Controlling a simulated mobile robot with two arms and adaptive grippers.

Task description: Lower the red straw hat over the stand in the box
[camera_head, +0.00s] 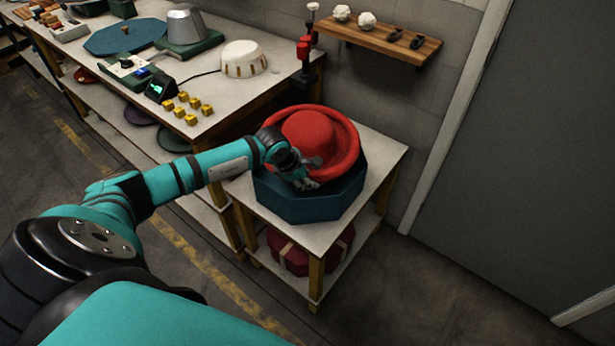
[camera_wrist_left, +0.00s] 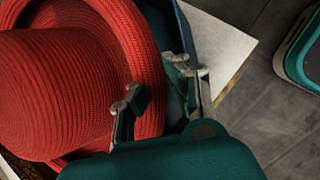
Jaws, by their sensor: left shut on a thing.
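The red straw hat (camera_head: 318,140) is at the mouth of the dark blue octagonal box (camera_head: 318,203), crown up, with its brim over much of the opening. My left gripper (camera_head: 308,173) is at the near side of the hat and shut on its brim. In the left wrist view the hat (camera_wrist_left: 50,90) fills the left side. The fingers (camera_wrist_left: 160,92) are at the brim's edge, close to the box wall (camera_wrist_left: 181,40). The stand is hidden under the hat. I cannot tell how far the hat sits down inside the box. My right gripper is out of view.
The box stands on a small white-topped table (camera_head: 375,160), with a dark red box (camera_head: 310,250) on its lower shelf. A long workbench to the left holds yellow blocks (camera_head: 186,106) and a white hat form (camera_head: 243,60). A wooden wall shelf (camera_head: 380,38) is behind.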

